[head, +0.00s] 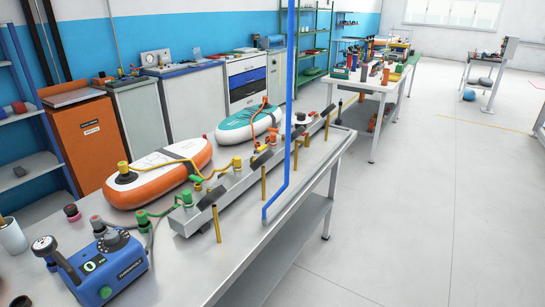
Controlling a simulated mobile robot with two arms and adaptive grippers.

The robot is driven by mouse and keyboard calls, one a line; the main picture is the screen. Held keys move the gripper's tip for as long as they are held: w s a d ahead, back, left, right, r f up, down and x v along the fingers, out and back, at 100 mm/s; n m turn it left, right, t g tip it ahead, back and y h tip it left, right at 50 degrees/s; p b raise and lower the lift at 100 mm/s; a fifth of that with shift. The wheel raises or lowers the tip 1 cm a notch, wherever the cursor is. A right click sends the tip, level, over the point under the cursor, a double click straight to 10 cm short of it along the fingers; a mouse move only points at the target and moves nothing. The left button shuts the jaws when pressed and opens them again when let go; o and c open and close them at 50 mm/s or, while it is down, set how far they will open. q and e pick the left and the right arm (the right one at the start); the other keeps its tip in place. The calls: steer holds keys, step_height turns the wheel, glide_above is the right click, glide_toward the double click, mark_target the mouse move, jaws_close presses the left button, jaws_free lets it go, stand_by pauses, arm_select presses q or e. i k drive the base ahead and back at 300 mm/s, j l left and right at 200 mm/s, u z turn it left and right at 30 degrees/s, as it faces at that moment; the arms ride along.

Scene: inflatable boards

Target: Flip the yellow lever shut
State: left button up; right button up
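A long grey manifold bar (245,177) runs along the bench, with coloured fittings and dark parts on top. A yellow fitting (237,162) stands on it where a yellow hose (210,172) arrives from the orange-edged board. Several thin yellow upright pieces, one at the near end (217,222) and one at mid-length (263,183), stand along its front side. I cannot tell which yellow piece is the lever, or how it is set. A green fitting (187,198) is at the near end; orange and red ones are farther along. Neither gripper shows.
An orange-edged white board (155,172) and a teal board (235,127) lie behind the bar. A blue pump box (108,268) stands at the near left. A blue upright pole (289,90) crosses in front of the bar. The floor right of the bench is clear.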

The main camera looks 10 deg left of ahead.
mark_target(264, 146)
steer(key=i+l+u, duration=0.25)
steer(key=i+u, duration=0.15)
steer(key=i+l+u, duration=0.4)
steer(key=i, duration=0.2)
steer(key=l, duration=0.05)
